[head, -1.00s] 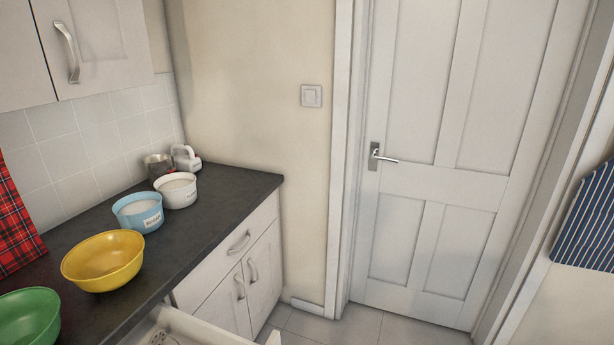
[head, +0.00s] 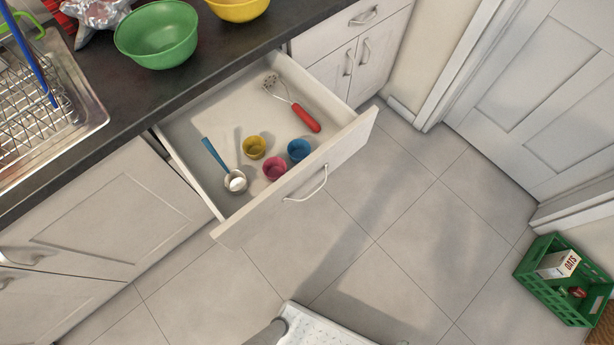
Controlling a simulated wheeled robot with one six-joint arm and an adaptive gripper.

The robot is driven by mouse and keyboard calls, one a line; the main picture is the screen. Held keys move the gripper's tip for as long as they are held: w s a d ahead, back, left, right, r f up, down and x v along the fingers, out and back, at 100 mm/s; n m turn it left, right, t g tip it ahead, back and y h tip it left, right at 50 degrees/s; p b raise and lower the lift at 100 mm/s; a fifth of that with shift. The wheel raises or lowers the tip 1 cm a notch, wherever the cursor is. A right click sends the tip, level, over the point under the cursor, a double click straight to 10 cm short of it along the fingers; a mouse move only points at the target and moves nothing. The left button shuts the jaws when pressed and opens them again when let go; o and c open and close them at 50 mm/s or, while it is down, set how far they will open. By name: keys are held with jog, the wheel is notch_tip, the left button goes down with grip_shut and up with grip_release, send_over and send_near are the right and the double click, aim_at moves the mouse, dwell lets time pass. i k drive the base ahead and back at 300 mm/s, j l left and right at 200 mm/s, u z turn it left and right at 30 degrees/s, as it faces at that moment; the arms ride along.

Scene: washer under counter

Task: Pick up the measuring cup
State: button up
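A small metal cup with a long blue handle (head: 235,181), which looks like the measuring cup, lies in the open drawer (head: 194,118) near its front left corner. Its handle points up and left, and something white shows in its bowl. Three small cups sit to its right: yellow (head: 254,147), pink (head: 274,168) and blue (head: 298,150). A red-handled metal utensil (head: 305,117) lies at the drawer's right side. My gripper is not in view.
The drawer juts out over the tiled floor (head: 350,250). A green bowl (head: 157,35), a yellow bowl (head: 238,8) and a sink with a wire rack (head: 38,110) are on the dark counter. A green crate (head: 540,285) stands at the right. The floor between is clear.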

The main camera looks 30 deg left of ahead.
aim_at(235, 182)
jog(key=j+u, duration=0.15)
jog(key=u, duration=1.1)
jog(key=k+j, duration=0.1)
jog(key=j, duration=0.3)
jog(key=k+j+z, duration=0.1)
jog(key=j, duration=0.25)
jog(key=k+j, duration=0.1)
jog(key=j, duration=0.3)
jog(key=k+j+z, duration=0.1)
jog(key=j, duration=0.25)
jog(key=k+j, duration=0.15)
jog(key=j, duration=0.25)
jog(key=z, duration=0.05)
